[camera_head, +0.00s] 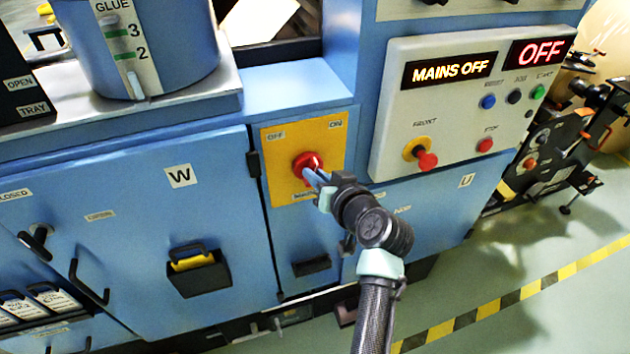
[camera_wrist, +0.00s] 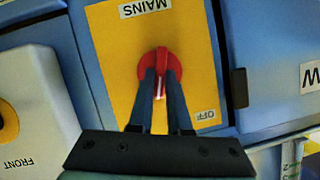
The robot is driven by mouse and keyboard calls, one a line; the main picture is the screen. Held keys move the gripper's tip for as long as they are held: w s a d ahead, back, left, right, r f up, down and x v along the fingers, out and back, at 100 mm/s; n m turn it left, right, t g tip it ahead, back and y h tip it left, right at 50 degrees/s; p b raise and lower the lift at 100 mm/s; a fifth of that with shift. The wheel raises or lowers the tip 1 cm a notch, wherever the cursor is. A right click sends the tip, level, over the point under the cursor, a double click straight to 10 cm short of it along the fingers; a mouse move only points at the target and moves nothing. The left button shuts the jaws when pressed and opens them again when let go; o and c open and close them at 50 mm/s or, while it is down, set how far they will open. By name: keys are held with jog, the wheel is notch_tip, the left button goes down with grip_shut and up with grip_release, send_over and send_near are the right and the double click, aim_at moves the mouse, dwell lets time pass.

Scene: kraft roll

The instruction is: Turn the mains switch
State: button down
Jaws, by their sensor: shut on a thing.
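The mains switch (camera_head: 306,162) is a red rotary knob on a yellow plate (camera_head: 330,134) with OFF at its upper left and ON at its upper right. In the wrist view the red knob (camera_wrist: 161,59) sits between the two fingers of my gripper (camera_wrist: 160,82), which is shut on it. The white mark on the knob shows between the fingers. In the head view my gripper (camera_head: 316,174) reaches the knob from the lower right, and its fingers hide part of it. The display (camera_head: 450,70) reads MAINS OFF.
Right of the switch is a grey control panel (camera_head: 395,125) with a red OFF display (camera_head: 541,52), several buttons and a red FRONT knob (camera_head: 427,160). A blue door marked W (camera_head: 130,220) is at left. A glue pot (camera_head: 165,50) stands above. Open floor (camera_head: 480,290) lies at right.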

jog(key=m+b, duration=0.1)
jog(key=m+y, duration=0.1)
jog(key=m+y+b, duration=0.1)
jog(key=shift+d+f+m+b, duration=0.25)
jog(key=shift+m+b, duration=0.05)
jog(key=shift+b, duration=0.05)
jog(key=shift+y, duration=0.3)
jog(key=c, duration=0.9)
grip_release()
jog(key=shift+o, duration=0.2)
jog(key=shift+r, duration=0.1)
jog(key=b+v, duration=0.1)
jog(key=v, duration=1.2)
jog(key=shift+w+r, duration=0.15)
jog(key=shift+w, duration=0.05)
